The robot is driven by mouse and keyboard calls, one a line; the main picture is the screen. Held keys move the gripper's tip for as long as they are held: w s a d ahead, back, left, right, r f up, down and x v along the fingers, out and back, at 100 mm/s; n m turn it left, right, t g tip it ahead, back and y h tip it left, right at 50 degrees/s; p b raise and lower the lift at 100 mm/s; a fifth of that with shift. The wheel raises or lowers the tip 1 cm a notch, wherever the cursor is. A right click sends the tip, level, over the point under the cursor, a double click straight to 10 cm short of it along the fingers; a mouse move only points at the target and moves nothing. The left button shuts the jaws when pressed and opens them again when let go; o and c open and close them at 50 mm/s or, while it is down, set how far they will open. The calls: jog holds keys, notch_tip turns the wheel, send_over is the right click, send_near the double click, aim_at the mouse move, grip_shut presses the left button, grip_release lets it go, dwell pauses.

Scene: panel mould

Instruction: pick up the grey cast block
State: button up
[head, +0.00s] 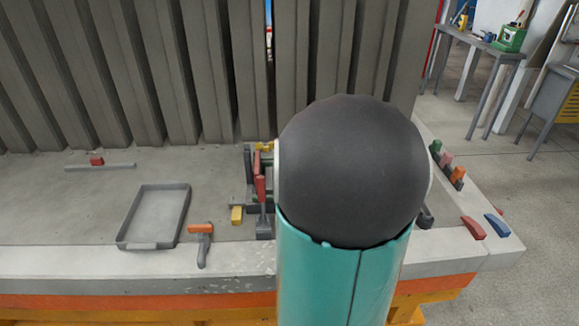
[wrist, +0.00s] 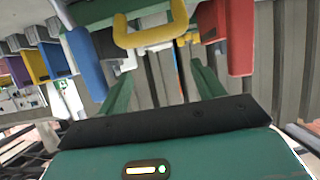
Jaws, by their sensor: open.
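I cannot pick out the grey cast block for certain. In the head view, a small dark grey piece (head: 426,216) shows at the right edge of my arm, partly hidden by it. My gripper (wrist: 162,72) shows in the wrist view with its two green fingers spread apart and nothing between them. A yellow handle-shaped piece (wrist: 150,38) appears beyond and above the fingertips, apart from them. My own teal and black arm hides the gripper and the middle of the bench in the head view.
A grey tray (head: 122,243) and an orange-headed tool (head: 201,240) lie on the bench left of my arm. A rack (head: 248,165) with coloured pieces stands beside my arm. Red (head: 473,228) and blue (head: 497,225) pieces lie at right. Tall ribbed grey panels (head: 190,70) close the back.

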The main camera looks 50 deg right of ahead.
jog(key=x, duration=1.3)
jog(key=shift+w+f, duration=0.1)
jog(key=c, duration=1.2)
jog(key=shift+c, duration=0.2)
jog(key=shift+r, duration=0.2)
